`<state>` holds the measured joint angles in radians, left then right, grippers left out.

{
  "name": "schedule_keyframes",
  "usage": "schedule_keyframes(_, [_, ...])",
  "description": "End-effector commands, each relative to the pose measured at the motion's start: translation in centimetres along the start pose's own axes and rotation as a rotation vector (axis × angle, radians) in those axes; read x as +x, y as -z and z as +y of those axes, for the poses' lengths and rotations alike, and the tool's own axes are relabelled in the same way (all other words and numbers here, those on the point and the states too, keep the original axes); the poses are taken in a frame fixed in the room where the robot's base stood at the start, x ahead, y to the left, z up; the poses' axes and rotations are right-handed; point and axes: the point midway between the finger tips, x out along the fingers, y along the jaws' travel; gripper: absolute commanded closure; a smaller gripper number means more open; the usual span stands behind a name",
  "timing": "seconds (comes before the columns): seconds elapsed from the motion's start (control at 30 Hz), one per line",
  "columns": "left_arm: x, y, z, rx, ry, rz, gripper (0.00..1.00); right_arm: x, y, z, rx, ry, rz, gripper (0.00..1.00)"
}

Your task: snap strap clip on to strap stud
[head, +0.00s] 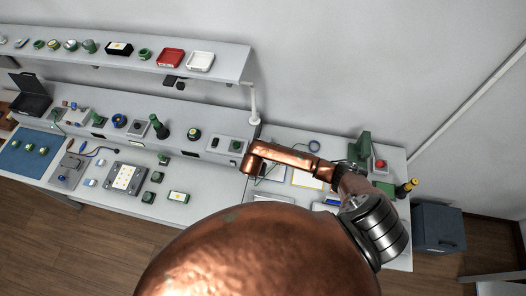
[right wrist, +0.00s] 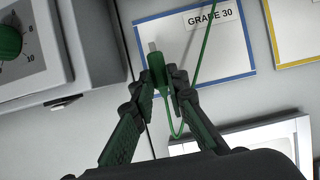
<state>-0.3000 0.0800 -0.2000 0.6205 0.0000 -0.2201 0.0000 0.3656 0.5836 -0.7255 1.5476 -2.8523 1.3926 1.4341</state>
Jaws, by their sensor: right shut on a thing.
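In the right wrist view my right gripper (right wrist: 160,92) is shut on a green clip (right wrist: 157,68) with a pale metal tip. A thin green cord (right wrist: 208,45) loops from it and runs up out of the picture. The clip is held over a blue-edged card (right wrist: 235,62) marked GRADE 30. In the head view my copper right arm covers this gripper and the clip. A small metal piece (right wrist: 62,102) shows at the lower edge of a grey box; I cannot tell whether it is the strap stud. My left gripper is not in view.
The grey box (right wrist: 95,45) with a green knob (right wrist: 8,42) stands left of the gripper. A yellow-edged card (head: 306,180) lies to the right. A green device (head: 363,146) and a red button (head: 380,164) are farther right. A shelf (head: 225,58) runs above the left bench.

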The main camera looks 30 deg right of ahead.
Motion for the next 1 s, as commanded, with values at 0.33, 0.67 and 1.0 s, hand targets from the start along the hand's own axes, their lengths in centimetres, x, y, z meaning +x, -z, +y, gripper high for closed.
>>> schedule_keyframes(0.33, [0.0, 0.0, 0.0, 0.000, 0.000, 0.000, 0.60, -0.1, 0.0, 0.1, 0.005, 0.001, 0.000, 1.00])
schedule_keyframes(0.67, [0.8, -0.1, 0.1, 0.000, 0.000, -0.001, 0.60, 0.6, -1.3, 0.1, 0.005, 0.001, -0.002, 1.00])
schedule_keyframes(1.0, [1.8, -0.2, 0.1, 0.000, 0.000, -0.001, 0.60, 1.3, -3.1, 0.1, 0.005, 0.001, -0.001, 1.00])
